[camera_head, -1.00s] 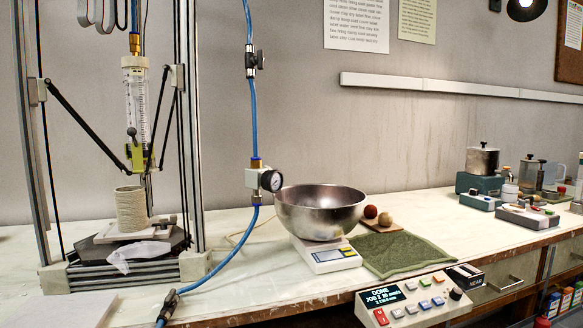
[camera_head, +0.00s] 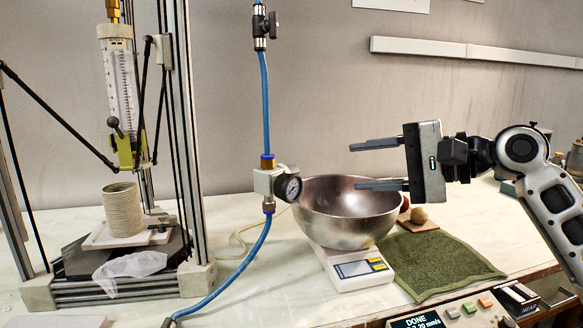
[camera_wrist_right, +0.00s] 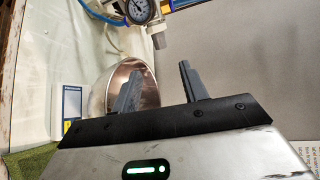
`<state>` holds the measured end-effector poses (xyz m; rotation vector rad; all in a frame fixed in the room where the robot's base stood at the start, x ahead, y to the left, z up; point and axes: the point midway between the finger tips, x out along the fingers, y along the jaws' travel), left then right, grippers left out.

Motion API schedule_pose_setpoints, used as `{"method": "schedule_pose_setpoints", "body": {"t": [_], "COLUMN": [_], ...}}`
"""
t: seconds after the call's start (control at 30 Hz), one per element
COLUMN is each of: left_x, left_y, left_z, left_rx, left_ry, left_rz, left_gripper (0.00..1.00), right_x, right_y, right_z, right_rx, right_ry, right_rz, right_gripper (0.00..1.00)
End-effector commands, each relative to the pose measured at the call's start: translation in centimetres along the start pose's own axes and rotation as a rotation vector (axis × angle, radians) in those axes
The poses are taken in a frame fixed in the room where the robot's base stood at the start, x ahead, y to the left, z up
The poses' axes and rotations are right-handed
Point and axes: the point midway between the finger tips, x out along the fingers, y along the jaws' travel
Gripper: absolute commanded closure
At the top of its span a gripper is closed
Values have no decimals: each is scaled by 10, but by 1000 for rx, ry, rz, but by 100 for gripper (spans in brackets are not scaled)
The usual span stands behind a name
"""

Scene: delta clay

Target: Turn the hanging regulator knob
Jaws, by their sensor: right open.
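The regulator (camera_head: 265,182) hangs on a blue air hose, with a round black-rimmed gauge (camera_head: 288,187) on its right side. In the right wrist view the gauge (camera_wrist_right: 140,8) is at the top, with a grey cylindrical part (camera_wrist_right: 158,40) beside it; I cannot tell for sure which part is the knob. My right gripper (camera_head: 353,166) is open and empty, its fingers pointing left towards the regulator, one above the other, with a clear gap to it. The open fingers (camera_wrist_right: 160,68) also show in the right wrist view. My left gripper is not in view.
A metal bowl (camera_head: 345,215) on a white scale (camera_head: 357,270) stands just right of and below the regulator, under my right fingers. A green cloth (camera_head: 440,262) lies further right. A printer frame with a clay pot (camera_head: 123,210) stands left. An inline valve (camera_head: 265,25) is above.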

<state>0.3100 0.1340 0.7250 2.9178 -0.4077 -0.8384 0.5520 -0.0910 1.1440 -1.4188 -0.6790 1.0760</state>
Motion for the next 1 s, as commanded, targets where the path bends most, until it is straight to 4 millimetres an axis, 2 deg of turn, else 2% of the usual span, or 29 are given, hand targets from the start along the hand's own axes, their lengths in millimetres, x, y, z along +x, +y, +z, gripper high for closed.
{"method": "schedule_pose_setpoints", "body": {"t": [0.2, 0.4, 0.6, 0.8, 1.0], "left_x": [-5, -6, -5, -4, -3], "left_y": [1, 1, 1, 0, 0], "left_z": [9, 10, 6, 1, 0], "left_rx": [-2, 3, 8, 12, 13], "left_ry": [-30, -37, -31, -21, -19], "left_rz": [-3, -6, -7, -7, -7], "left_gripper": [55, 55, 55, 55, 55], "right_x": [47, 91, 124, 140, 142], "right_y": [-1, -1, -1, 0, 0], "right_z": [1, 1, 0, 0, 0], "right_rx": [0, -2, -2, -4, -4], "right_ry": [-3, -1, 1, 2, 2], "right_rz": [-1, 0, -1, -1, -1], "right_gripper": [56, 56, 56, 56, 56]}}
